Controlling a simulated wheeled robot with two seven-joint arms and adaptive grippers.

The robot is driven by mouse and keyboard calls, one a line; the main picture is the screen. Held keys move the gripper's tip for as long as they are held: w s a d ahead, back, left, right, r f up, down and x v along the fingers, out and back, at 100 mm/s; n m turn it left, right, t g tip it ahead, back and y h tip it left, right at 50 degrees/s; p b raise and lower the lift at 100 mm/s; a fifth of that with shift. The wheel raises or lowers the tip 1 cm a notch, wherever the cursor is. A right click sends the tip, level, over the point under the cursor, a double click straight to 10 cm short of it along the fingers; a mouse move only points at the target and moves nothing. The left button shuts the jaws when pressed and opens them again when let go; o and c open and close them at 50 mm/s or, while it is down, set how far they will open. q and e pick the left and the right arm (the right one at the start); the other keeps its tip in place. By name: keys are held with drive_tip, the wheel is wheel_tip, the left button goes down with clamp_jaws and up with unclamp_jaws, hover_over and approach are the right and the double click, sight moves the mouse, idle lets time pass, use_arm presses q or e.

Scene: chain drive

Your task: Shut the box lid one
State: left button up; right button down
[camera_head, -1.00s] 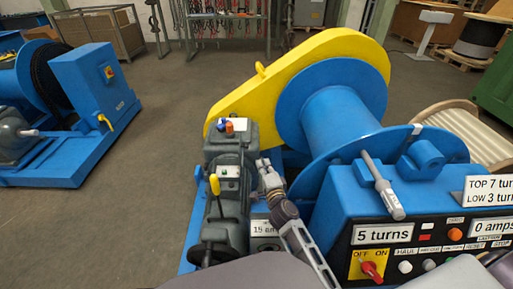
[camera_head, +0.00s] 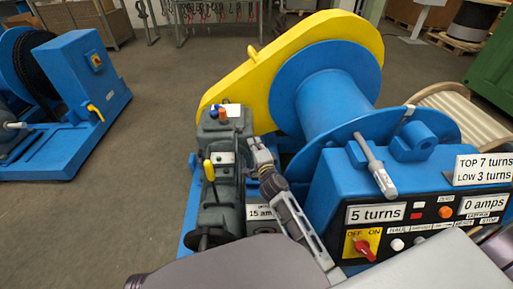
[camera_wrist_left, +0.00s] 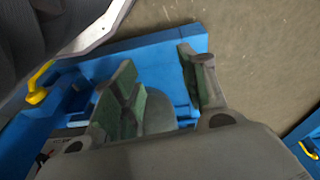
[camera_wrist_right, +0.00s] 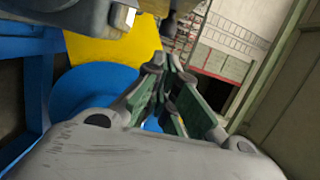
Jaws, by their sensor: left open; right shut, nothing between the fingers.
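I cannot make out for sure which part is the box lid. A grey boxy housing (camera_head: 215,134) with a blue and a red-orange knob stands on the blue machine, in front of the yellow guard (camera_head: 310,45). My right gripper (camera_head: 258,150) is just right of this housing; whether it touches cannot be told. In the right wrist view its fingers (camera_wrist_right: 165,72) are together and empty. My left gripper is not clear in the head view. In the left wrist view its fingers (camera_wrist_left: 158,62) are spread and empty above a blue base (camera_wrist_left: 145,53).
A blue drum (camera_head: 332,100) and a blue control box (camera_head: 335,190) with switches and signs stand to the right. Another blue machine (camera_head: 75,70) is at the left. Free floor (camera_head: 150,110) lies between the two machines.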

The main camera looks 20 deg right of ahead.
use_arm(q)
drive_tip(key=shift+w+d+r+b, duration=0.15)
drive_tip(key=shift+r+b, duration=0.2)
drive_tip(key=shift+r, duration=0.2)
drive_tip(key=shift+w+d+r+b, duration=0.1)
drive_tip(key=shift+r+b, duration=0.2)
drive_tip(key=shift+r, duration=0.25)
use_arm(e)
drive_tip(key=w, duration=0.6)
drive_tip(key=shift+d, duration=0.1)
use_arm(q)
drive_tip(key=shift+s, duration=0.1)
drive_tip(key=shift+s+a+f+p, duration=0.1)
drive_tip(key=shift+s+f+p, duration=0.05)
drive_tip(key=shift+f+p, duration=0.2)
use_arm(e)
drive_tip(key=shift+r, duration=0.1)
use_arm(q)
drive_tip(key=shift+s+a+f, duration=0.15)
drive_tip(key=shift+a+f, duration=0.05)
drive_tip(key=shift+f, duration=0.3)
use_arm(e)
drive_tip(key=shift+a+n, duration=0.25)
drive_tip(key=shift+n, duration=0.05)
use_arm(q)
drive_tip(key=shift+w+p, duration=0.3)
drive_tip(key=shift+p, duration=0.15)
use_arm(e)
drive_tip(key=shift+a+r, duration=0.1)
drive_tip(key=shift+a, duration=0.05)
